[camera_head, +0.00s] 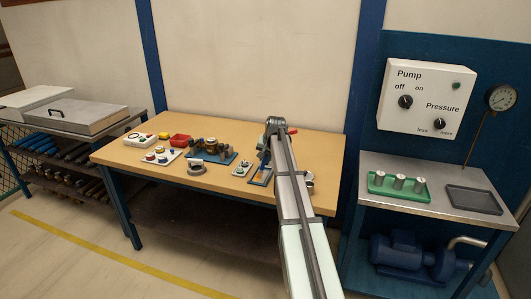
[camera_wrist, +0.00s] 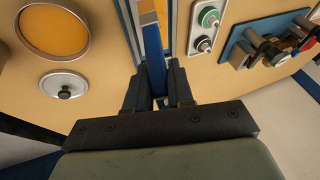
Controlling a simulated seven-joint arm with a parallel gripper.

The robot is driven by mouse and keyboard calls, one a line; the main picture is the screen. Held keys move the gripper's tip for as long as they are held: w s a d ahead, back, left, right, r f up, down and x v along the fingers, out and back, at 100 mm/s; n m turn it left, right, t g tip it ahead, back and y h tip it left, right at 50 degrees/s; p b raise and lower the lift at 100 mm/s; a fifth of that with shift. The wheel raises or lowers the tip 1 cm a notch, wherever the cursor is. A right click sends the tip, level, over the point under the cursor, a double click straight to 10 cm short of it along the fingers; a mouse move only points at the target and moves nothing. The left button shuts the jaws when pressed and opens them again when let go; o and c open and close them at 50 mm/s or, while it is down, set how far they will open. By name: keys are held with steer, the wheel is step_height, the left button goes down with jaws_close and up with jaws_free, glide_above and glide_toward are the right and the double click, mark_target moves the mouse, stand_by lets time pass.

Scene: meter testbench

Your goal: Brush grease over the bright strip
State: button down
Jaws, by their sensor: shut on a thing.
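My gripper (camera_wrist: 158,92) is shut on the blue handle of a brush (camera_wrist: 153,58). The brush points away from my jaws, with a pale metal collar and a tan tip at the top edge of the wrist view. Beyond and beside it is a narrow blue-edged plate (camera_wrist: 194,12), partly hidden by the brush. I cannot clearly make out the bright strip or whether the bristles touch it. A round tin of orange grease (camera_wrist: 55,27) stands open at the left, with a knobbed lid (camera_wrist: 63,85) beside it.
Right of the brush are a white block with green and black knobs (camera_wrist: 208,28) and a blue base with metal fittings (camera_wrist: 262,42). The pump bench (camera_head: 432,184) stands at the right.

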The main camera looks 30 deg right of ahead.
steer(key=shift+w+d+f, duration=0.15)
steer(key=shift+w+f, duration=0.05)
steer(key=shift+f, duration=0.35)
steer(key=shift+w+d+f, duration=0.15)
steer(key=shift+f, duration=0.4)
steer(key=shift+w+d+f, duration=0.15)
steer(key=shift+w+d, duration=3.1)
steer(key=shift+s+a, duration=3.6)
steer(key=shift+s, duration=0.05)
steer(key=shift+r, duration=4.15)
steer(key=shift+s+f+t, duration=0.35)
steer(key=shift+s+t, duration=0.05)
steer(key=shift+s, duration=0.15)
steer(key=shift+s+f+m+t, duration=0.1)
steer(key=shift+m+t, duration=0.2)
